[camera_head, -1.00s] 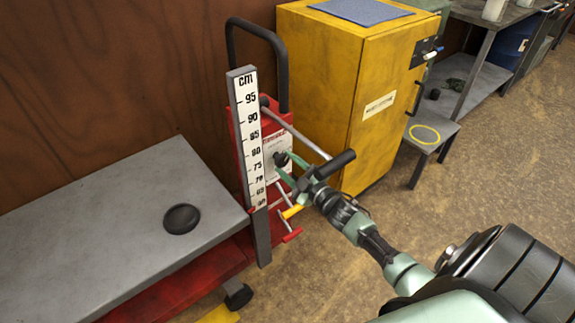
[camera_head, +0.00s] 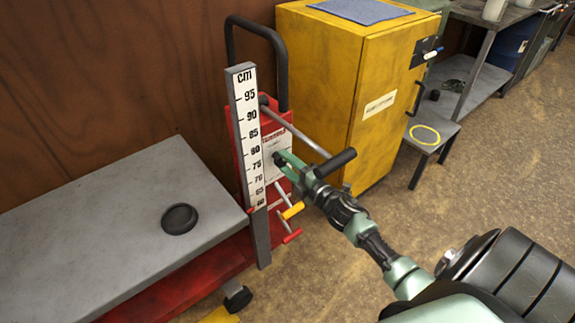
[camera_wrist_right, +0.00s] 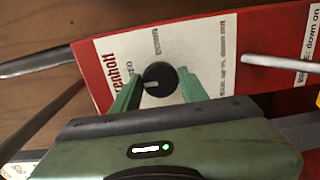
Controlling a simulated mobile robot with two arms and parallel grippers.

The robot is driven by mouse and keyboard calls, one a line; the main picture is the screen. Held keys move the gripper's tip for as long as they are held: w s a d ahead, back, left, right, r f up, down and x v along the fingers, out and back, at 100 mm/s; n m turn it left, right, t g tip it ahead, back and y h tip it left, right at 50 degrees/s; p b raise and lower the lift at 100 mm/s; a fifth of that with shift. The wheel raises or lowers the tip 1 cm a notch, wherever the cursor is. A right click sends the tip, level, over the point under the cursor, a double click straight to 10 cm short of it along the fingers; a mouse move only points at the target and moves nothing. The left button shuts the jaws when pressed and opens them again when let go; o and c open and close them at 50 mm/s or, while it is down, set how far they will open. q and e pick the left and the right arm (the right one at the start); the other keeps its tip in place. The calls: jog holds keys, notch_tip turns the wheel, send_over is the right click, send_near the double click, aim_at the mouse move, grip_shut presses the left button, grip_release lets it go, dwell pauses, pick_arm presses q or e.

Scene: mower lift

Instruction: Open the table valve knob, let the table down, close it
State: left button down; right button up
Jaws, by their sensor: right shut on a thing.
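The valve knob (camera_wrist_right: 160,80) is a black round knob with a pale pointer mark, on a white label panel (camera_wrist_right: 210,50) of the red lift column. In the right wrist view my right gripper (camera_wrist_right: 157,88) has its two green fingers on either side of the knob, shut on it. In the head view the same gripper (camera_head: 281,160) reaches the panel beside the ruler and hides most of the knob. The grey lift table (camera_head: 110,215) is at the left, its top near the low end of the cm scale (camera_head: 248,140). My left gripper is not in view.
A black round pad (camera_head: 180,218) lies on the table. A grey lever with a black grip (camera_head: 334,163) sticks out just above my right gripper; a yellow handle (camera_head: 292,210) and a red one (camera_head: 291,236) are below. A yellow cabinet (camera_head: 345,90) stands behind.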

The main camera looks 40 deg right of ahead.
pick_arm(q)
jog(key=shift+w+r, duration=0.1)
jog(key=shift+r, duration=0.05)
pick_arm(e)
jog(key=shift+f, duration=0.1)
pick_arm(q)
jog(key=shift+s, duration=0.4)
pick_arm(e)
jog(key=o, duration=1.4)
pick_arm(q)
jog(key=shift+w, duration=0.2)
pick_arm(e)
jog(key=shift+s, duration=0.25)
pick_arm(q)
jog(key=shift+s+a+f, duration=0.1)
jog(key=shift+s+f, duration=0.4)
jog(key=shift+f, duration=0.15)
pick_arm(e)
jog(key=s, duration=0.7)
jog(key=shift+s+d, duration=0.2)
jog(key=shift+d, duration=0.1)
